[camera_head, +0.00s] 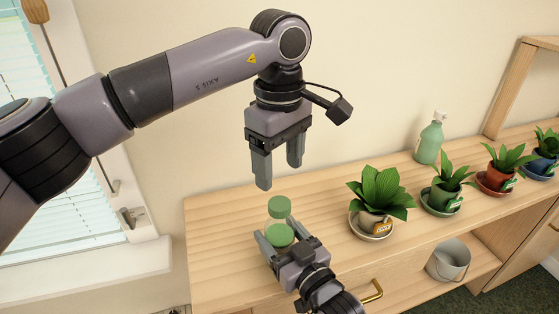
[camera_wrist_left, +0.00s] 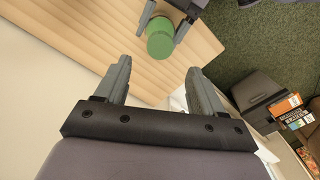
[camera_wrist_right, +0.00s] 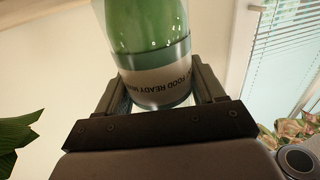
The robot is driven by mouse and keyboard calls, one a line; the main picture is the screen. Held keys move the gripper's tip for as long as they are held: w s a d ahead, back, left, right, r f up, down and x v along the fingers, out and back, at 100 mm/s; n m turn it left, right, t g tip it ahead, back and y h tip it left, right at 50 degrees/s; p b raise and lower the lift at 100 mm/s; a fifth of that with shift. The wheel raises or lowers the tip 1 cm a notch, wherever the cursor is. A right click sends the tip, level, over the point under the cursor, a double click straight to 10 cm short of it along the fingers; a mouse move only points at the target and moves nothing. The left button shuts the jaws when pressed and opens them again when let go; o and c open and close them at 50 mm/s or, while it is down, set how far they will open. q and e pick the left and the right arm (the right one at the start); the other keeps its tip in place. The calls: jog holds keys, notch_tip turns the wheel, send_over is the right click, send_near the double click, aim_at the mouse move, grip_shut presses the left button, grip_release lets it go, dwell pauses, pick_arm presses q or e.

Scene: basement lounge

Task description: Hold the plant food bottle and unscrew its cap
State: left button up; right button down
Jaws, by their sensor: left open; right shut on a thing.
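The plant food bottle (camera_head: 279,235) stands near the left end of the wooden cabinet top, with a green body and a green cap (camera_head: 279,207) on top. My right gripper (camera_head: 276,243) is shut around its lower part. The right wrist view shows the bottle's printed label band (camera_wrist_right: 158,80) between the fingers. My left gripper (camera_head: 277,172) is open and empty, pointing down above the cap, with a gap between them. In the left wrist view the cap (camera_wrist_left: 160,46) lies beyond the open fingers (camera_wrist_left: 157,85).
Potted plants on saucers stand in a row to the right, the nearest a white pot (camera_head: 372,222). A green spray bottle (camera_head: 430,140) stands behind them. A grey bucket (camera_head: 449,260) sits on the lower shelf. A window (camera_head: 60,120) is at left.

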aim_at(280, 203)
pick_arm(q)
jog(key=m, duration=0.5)
jog(key=shift+f+m, duration=0.1)
jog(key=shift+m, duration=0.3)
jog(key=shift+f, duration=3.95)
jog(key=c, duration=1.1)
jog(key=shift+c, duration=0.2)
